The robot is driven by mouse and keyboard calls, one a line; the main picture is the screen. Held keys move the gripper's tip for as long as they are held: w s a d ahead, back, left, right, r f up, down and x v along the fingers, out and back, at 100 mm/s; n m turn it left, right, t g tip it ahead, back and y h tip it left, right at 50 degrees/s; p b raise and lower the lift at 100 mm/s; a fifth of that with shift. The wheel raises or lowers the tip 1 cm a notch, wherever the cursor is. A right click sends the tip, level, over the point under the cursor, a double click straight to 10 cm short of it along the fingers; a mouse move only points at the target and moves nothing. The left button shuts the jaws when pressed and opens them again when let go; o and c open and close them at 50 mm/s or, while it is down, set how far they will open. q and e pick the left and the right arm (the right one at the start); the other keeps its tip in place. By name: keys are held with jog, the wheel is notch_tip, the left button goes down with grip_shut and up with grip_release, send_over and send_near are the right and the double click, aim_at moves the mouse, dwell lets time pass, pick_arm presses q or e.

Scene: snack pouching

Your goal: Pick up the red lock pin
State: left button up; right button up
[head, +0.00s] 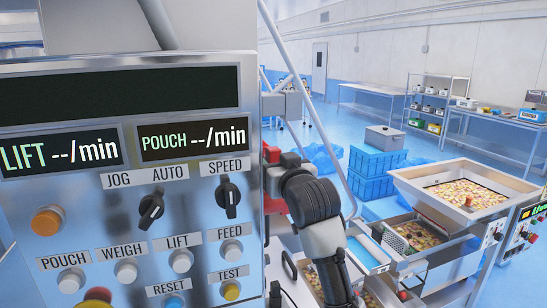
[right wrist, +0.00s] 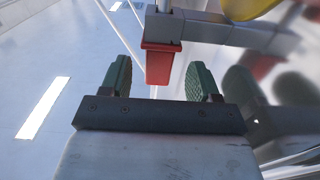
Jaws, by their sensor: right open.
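The red lock pin (right wrist: 160,64) shows in the right wrist view as a red block with a wider upper end, against a grey metal bar (right wrist: 200,30). My right gripper (right wrist: 164,80) is open, with one green ribbed finger on each side of the pin. Gaps show on both sides, so the fingers look apart from it. In the head view my right arm (head: 320,215) reaches up beside the control panel, where red parts (head: 271,155) show at its edge. I cannot tell which of them is the pin. My left gripper is not in view.
The control panel (head: 130,110) with knobs and buttons fills the left of the head view. A hopper of snacks (head: 415,178) stands at the right, with blue crates (head: 375,170) behind it. In the wrist view a blurred shiny surface (right wrist: 285,95) is close at the right.

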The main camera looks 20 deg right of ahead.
aim_at(272, 159)
jog(key=w+p, duration=0.3)
jog(key=w, duration=0.1)
jog(key=shift+w+p, duration=0.25)
jog(key=shift+p, duration=0.05)
jog(key=shift+w+f, duration=0.15)
jog(key=shift+w, duration=0.35)
jog(key=shift+s, duration=0.1)
jog(key=c, duration=0.9)
